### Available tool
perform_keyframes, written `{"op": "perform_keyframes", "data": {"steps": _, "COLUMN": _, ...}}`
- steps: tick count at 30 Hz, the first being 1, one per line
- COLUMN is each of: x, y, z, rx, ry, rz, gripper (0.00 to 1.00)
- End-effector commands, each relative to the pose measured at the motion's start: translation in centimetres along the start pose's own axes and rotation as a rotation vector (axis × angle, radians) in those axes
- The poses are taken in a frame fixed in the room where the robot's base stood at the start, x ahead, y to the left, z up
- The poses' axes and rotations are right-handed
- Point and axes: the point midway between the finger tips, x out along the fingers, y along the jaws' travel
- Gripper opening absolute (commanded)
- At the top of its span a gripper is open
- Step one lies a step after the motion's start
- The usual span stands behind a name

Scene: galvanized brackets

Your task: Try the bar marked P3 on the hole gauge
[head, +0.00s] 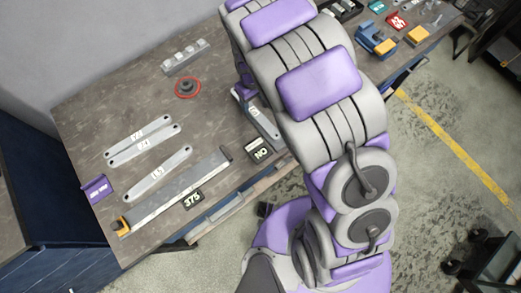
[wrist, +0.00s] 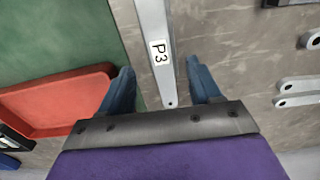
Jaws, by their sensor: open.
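The bar marked P3 (wrist: 157,45) shows in the wrist view as a flat grey strip with a white label and a small hole at its near end. My gripper (wrist: 160,68) is open, with one blue finger on each side of the bar and gaps between. A dark round piece with a red rim (head: 187,88) and a grey block with several pegs (head: 186,57) stand on the bench; I cannot tell which, if either, is the hole gauge.
Left of the bar lie a green surface (wrist: 50,35) and a red tray (wrist: 60,100). Other bar ends (wrist: 298,92) lie right. In the head view, labelled bars (head: 157,174), a long rule (head: 175,191) and a NO sign (head: 259,150) occupy the bench (head: 90,110).

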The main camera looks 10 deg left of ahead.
Motion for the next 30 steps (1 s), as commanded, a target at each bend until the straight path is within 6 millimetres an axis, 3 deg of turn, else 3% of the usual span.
{"op": "perform_keyframes", "data": {"steps": 6, "x": -5.4, "y": 0.1, "z": -0.2, "rx": 0.0, "ry": 0.005, "rz": 0.002, "gripper": 0.63}}
{"op": "perform_keyframes", "data": {"steps": 15, "x": -11.1, "y": 0.1, "z": -0.2, "rx": 0.001, "ry": 0.001, "rz": 0.001, "gripper": 0.63}}
{"op": "perform_keyframes", "data": {"steps": 21, "x": -12.9, "y": 0.0, "z": -0.1, "rx": 0.0, "ry": -0.004, "rz": -0.001, "gripper": 0.63}}
{"op": "perform_keyframes", "data": {"steps": 30, "x": -13.2, "y": 0.0, "z": -0.1, "rx": 0.0, "ry": -0.004, "rz": -0.001, "gripper": 0.63}}
